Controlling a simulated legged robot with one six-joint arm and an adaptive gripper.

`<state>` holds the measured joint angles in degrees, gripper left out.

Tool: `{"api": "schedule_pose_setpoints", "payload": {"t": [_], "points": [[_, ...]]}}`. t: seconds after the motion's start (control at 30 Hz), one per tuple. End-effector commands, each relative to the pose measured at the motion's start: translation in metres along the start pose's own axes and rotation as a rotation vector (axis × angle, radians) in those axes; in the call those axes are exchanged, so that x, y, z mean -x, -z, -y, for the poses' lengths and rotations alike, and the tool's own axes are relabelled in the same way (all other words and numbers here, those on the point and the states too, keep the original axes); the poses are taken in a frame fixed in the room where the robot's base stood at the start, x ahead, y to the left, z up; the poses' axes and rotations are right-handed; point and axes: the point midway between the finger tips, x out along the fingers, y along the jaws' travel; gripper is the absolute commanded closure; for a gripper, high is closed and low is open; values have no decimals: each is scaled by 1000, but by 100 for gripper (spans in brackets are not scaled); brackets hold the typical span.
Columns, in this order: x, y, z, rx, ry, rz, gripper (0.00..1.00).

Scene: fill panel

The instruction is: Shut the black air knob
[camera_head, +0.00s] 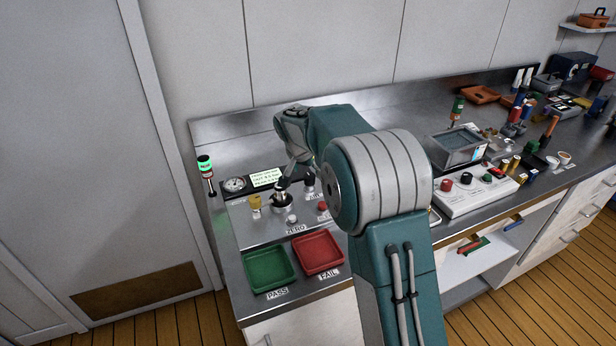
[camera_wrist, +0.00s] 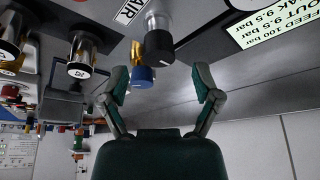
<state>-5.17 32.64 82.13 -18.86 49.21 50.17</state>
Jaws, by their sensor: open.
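The black air knob (camera_wrist: 158,45) shows in the wrist view on a silver stem, with a white mark on its face and an AIR label (camera_wrist: 130,10) beside it. My gripper (camera_wrist: 160,78) is open, its two fingers spread wide. The knob lies just beyond the fingertips, between them in the picture; I see no contact. A blue knob (camera_wrist: 142,76) shows between the fingers. In the head view my gripper (camera_head: 288,182) is over the panel (camera_head: 245,222); which small part there is the air knob I cannot tell.
A lit display (camera_wrist: 262,28) is on the wrist view's right. In the head view, green (camera_head: 268,268) and red (camera_head: 318,252) trays lie in front of the panel. A signal lamp (camera_head: 206,170) stands left.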

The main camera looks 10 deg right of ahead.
Motion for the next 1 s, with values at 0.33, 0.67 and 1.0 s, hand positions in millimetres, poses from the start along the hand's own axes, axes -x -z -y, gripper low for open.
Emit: {"api": "schedule_pose_setpoints", "payload": {"t": [0.33, 0.67, 1.0], "points": [[68, 0, 2, 1, 0, -1, 19], [83, -1, 2, 2, -2, 2, 19], [102, -7, -12, 26, 14, 1, 19]]}}
